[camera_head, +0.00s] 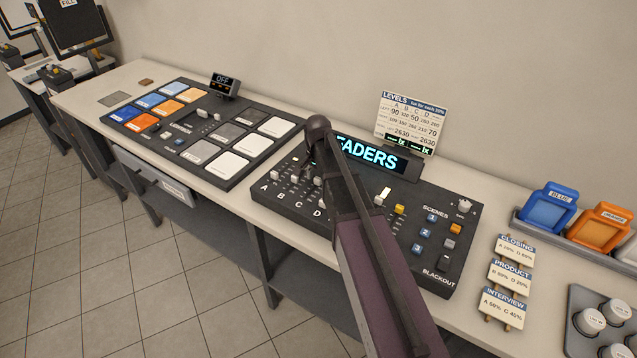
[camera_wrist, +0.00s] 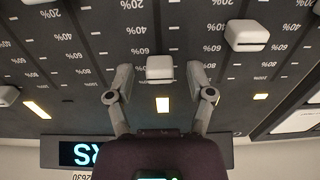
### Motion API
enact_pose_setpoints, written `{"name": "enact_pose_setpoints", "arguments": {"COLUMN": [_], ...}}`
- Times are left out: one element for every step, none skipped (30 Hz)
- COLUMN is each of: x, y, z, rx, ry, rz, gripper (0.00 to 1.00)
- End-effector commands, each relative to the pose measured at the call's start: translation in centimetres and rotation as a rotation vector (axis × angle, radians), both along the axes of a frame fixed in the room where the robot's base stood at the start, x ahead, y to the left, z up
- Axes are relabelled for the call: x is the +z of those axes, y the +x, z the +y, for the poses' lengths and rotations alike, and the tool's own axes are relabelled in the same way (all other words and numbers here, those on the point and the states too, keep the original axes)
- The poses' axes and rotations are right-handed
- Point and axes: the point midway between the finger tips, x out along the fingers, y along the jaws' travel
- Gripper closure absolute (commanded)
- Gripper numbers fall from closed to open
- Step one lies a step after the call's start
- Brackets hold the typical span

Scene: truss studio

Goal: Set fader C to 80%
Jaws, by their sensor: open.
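In the wrist view, upside down, a pale fader knob (camera_wrist: 160,68), which I take for fader C, stands close to the 80% mark. A lit yellow strip (camera_wrist: 162,104) is beyond its track. My gripper (camera_wrist: 160,76) is open, with one finger on each side of the knob and visible gaps to it.
The FADERS display (camera_head: 366,153) stands at the console's back, with a levels card (camera_head: 410,122) behind it. Scene buttons (camera_head: 424,232) are to the right. A lighting panel with coloured pads (camera_head: 226,127) is left. Label cards (camera_head: 503,308) and coloured filters (camera_head: 549,207) lie farther right.

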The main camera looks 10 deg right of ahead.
Motion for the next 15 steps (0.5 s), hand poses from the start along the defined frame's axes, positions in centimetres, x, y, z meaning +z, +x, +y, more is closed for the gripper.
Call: {"name": "enact_pose_setpoints", "arguments": {"x": [-0.28,-0.32,-0.36,-0.37,-0.38,-0.38,-0.37,-0.36,-0.35,-0.35,-0.35,-0.34,-0.34,-0.34,-0.34], "y": [0.0,0.01,-0.01,0.0,0.0,-0.01,0.0,0.0,0.0,-0.01,0.0,0.0,0.0,-0.01,0.0], "z": [0.01,0.02,0.02,0.03,0.03,0.04,0.04,0.04,0.04,0.05,0.06,0.06,0.06,0.06,0.07], "rx": [0.0,0.0,0.0,0.0,0.0,0.0,0.001,0.001,0.001,0.001,0.001,0.001,0.001,0.001,0.001], "ry": [0.0,0.0,0.0,0.0,0.0,0.0,0.0,0.0,0.0,0.0,0.0,0.0,0.0,0.0,0.0], "rz": [0.0,0.0,0.0,0.0,0.0,0.0,0.0,0.0,0.0,0.0,0.0,0.0,0.0,0.0,0.0], "gripper": [0.31,0.31,0.31,0.31,0.31,0.31,0.31,0.31,0.31,0.31,0.31,0.31,0.31,0.34,0.46]}}
